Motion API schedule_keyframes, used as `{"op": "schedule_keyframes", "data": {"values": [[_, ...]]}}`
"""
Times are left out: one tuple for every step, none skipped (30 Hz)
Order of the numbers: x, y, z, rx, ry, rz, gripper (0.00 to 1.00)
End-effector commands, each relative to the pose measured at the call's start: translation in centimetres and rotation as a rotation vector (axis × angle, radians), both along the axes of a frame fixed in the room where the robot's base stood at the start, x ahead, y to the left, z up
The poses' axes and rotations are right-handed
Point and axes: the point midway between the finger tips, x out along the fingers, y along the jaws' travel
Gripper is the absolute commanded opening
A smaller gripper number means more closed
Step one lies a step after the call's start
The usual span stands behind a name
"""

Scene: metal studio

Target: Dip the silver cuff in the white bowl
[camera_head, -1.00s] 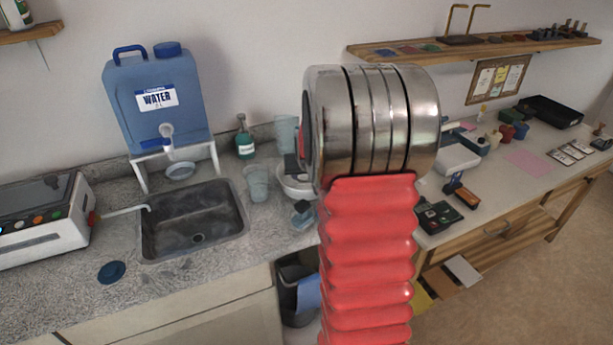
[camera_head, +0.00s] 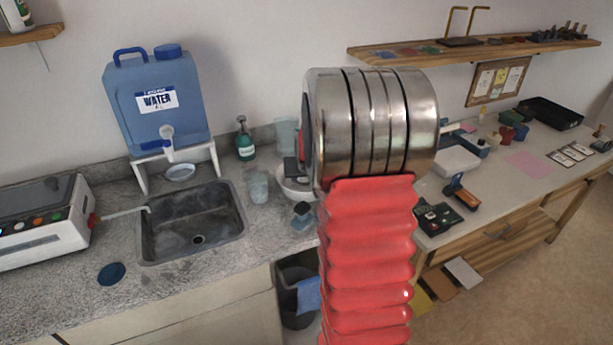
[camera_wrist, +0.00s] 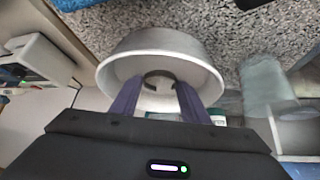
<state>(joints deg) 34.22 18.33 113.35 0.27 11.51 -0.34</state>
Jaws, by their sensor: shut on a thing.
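The white bowl (camera_wrist: 205,62) fills the upper middle of the wrist view, with its open mouth facing my gripper. In the head view, the bowl (camera_head: 296,190) stands on the counter right of the sink, partly hidden by my arm. My gripper (camera_wrist: 158,85) is shut on the silver cuff (camera_wrist: 160,73), a small C-shaped band that looks dark here. The cuff shows against the bowl's inside; I cannot tell whether it touches the bowl. The cuff is hidden in the head view.
A clear cup (camera_head: 258,187) stands left of the bowl, close to the sink (camera_head: 193,223). A small dark-topped jar (camera_head: 302,217) stands in front of the bowl. A green bottle (camera_head: 245,142) and a blue water tank (camera_head: 158,103) are behind. My arm blocks the middle.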

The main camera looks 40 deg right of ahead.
Motion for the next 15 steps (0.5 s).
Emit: {"op": "schedule_keyframes", "data": {"values": [[0.0,0.0,0.0,0.0,0.0,0.0,0.16],[0.0,0.0,0.0,0.0,0.0,0.0,0.16],[0.0,0.0,0.0,0.0,0.0,0.0,0.16],[0.0,0.0,0.0,0.0,0.0,0.0,0.16],[0.0,0.0,0.0,0.0,0.0,0.0,0.16],[0.0,0.0,0.0,0.0,0.0,0.0,0.16],[0.0,0.0,0.0,0.0,0.0,0.0,0.16],[0.0,0.0,0.1,-0.001,-0.001,0.0,0.16],[0.0,0.0,0.2,-0.001,-0.001,0.0,0.16],[0.0,0.0,0.3,-0.001,-0.001,0.0,0.16],[0.0,0.0,0.4,-0.001,-0.001,0.0,0.16],[0.0,0.0,0.5,-0.001,-0.002,0.0,0.16],[0.0,0.0,0.7,-0.001,-0.002,0.0,0.16],[0.0,0.0,0.8,-0.001,-0.002,0.0,0.16],[0.0,0.0,1.0,-0.001,-0.002,0.0,0.16]]}}
